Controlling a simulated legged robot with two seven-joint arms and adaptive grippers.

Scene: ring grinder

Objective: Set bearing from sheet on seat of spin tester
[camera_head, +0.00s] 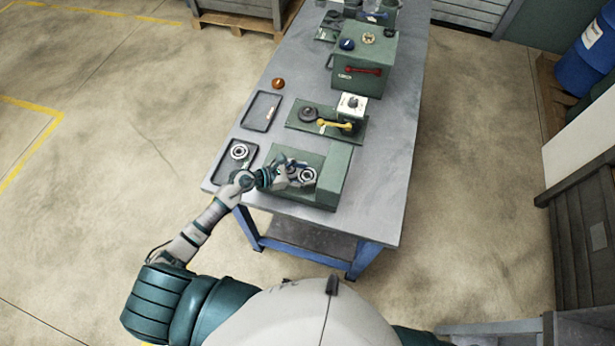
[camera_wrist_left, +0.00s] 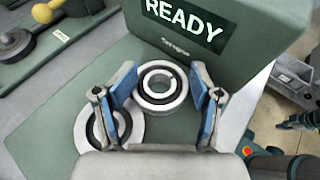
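A ring-shaped bearing (camera_wrist_left: 162,88) with a bright metal rim and dark inner band sits between the fingertips of my left gripper (camera_wrist_left: 164,74). The fingertips seem to touch its two sides. It also shows in the head view (camera_head: 307,174), over the spin tester's green plate (camera_head: 322,202), in front of the block marked READY (camera_wrist_left: 240,35). A wider, flat ring, seat-like (camera_wrist_left: 82,122), lies on the plate at the lower left in the wrist view, partly hidden by a finger. Another bearing (camera_head: 239,151) lies on the dark tray-like sheet (camera_head: 229,176). My right gripper is out of view.
An empty dark tray (camera_head: 261,111) and an orange knob (camera_head: 278,83) lie farther back. A green fixture with a yellow handle (camera_head: 338,126) and a green box with a red handle (camera_head: 375,58) stand behind. The table's right strip (camera_head: 385,170) is clear.

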